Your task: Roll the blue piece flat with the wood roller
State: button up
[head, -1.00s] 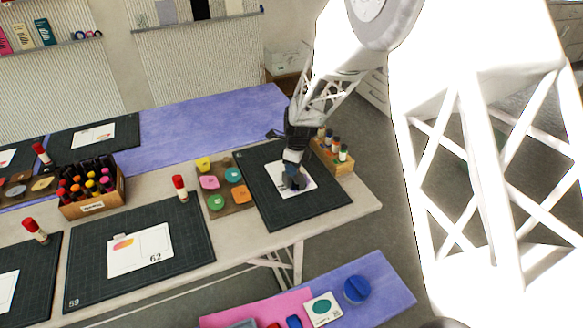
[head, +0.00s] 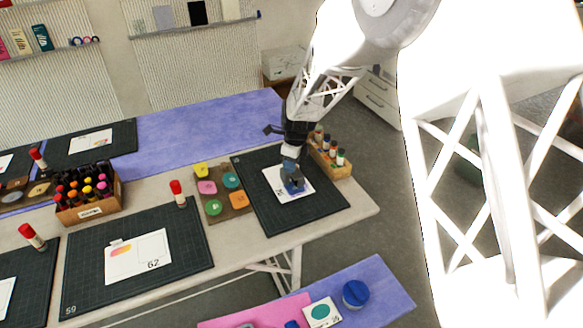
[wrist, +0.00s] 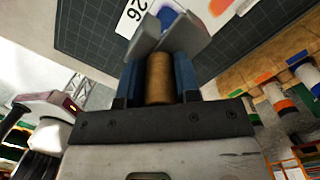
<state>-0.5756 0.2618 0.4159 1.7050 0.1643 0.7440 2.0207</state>
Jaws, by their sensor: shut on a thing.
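The wood roller (wrist: 158,78) shows in the wrist view as a brown cylinder between the dark blue fingers of my gripper (wrist: 160,82). My gripper is shut on it; grey angled parts stand just beyond it. The blue piece (wrist: 167,14) shows past these grey parts, over a white card (wrist: 137,16) marked 26. In the head view my gripper (head: 290,168) points down over the white card (head: 304,181), with the blue piece (head: 294,188) directly below. I cannot tell whether the roller touches the piece, nor how flat the piece is.
The card lies on a dark cutting mat (head: 325,205). A red-capped glue stick (head: 178,193) stands farther left. The mat's front is clear.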

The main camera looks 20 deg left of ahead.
jog(key=shift+r, duration=1.7)
jog(key=shift+a, duration=0.1)
